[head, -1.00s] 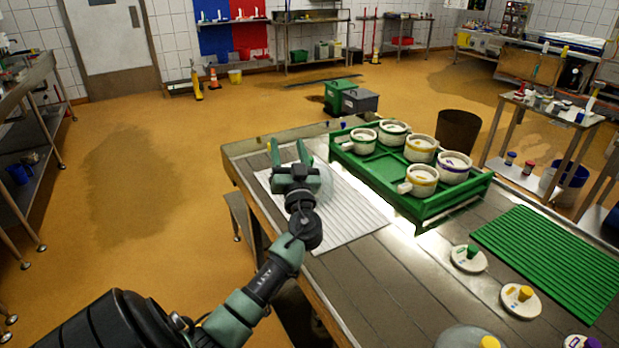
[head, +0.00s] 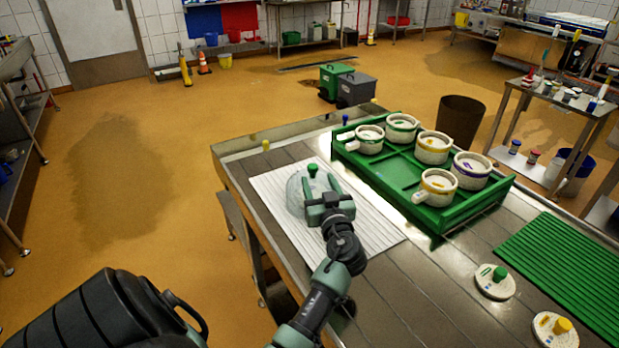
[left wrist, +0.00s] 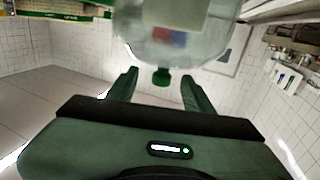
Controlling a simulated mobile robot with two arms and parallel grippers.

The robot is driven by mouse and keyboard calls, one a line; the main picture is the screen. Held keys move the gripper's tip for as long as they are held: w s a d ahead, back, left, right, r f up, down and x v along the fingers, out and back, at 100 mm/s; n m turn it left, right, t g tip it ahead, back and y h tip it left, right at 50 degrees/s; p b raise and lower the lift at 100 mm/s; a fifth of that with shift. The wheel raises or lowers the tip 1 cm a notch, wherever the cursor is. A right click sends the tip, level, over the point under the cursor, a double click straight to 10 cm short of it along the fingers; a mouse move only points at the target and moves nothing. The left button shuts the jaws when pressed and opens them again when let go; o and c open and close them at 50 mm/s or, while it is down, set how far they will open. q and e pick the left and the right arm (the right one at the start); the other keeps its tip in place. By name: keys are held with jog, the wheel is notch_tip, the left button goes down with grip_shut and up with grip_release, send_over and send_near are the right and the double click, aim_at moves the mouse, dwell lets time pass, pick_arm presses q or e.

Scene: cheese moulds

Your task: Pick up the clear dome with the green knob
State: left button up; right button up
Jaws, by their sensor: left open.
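The clear dome (head: 296,198) stands on the white ribbed mat (head: 380,232), with its green knob (head: 312,170) on top. My left gripper (head: 324,198) is open, close to the dome and in front of part of it in the head view. In the left wrist view the green knob (left wrist: 161,77) shows between the two open fingertips, with a gap on each side. The clear dome (left wrist: 175,45) fills the top middle there. I cannot tell how deep the knob sits between the fingers. My right gripper is not in view.
A green tray (head: 400,205) with several white moulds stands right of the mat. A green ribbed mat (head: 570,265) and white lids with green (head: 494,282) and yellow (head: 556,330) knobs lie at the right. The table's left edge is near the white mat.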

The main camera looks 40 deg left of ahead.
aim_at(311, 164)
pick_arm(q)
jog(key=shift+w+a, duration=0.2)
jog(key=p+x, duration=0.1)
jog(key=x, duration=0.1)
jog(key=p+x, duration=0.1)
jog(key=x, duration=0.1)
jog(key=p+x, duration=0.1)
jog(key=x, duration=0.2)
jog(key=shift+s+a+r+p, duration=0.15)
jog(key=shift+a+r+p, duration=0.05)
jog(key=shift+r+p, duration=0.2)
jog(key=shift+a+f, duration=0.1)
jog(key=shift+a, duration=0.1)
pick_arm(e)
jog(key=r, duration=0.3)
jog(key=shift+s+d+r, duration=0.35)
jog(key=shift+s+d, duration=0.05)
pick_arm(q)
jog(key=shift+c, duration=1.2)
grip_shut()
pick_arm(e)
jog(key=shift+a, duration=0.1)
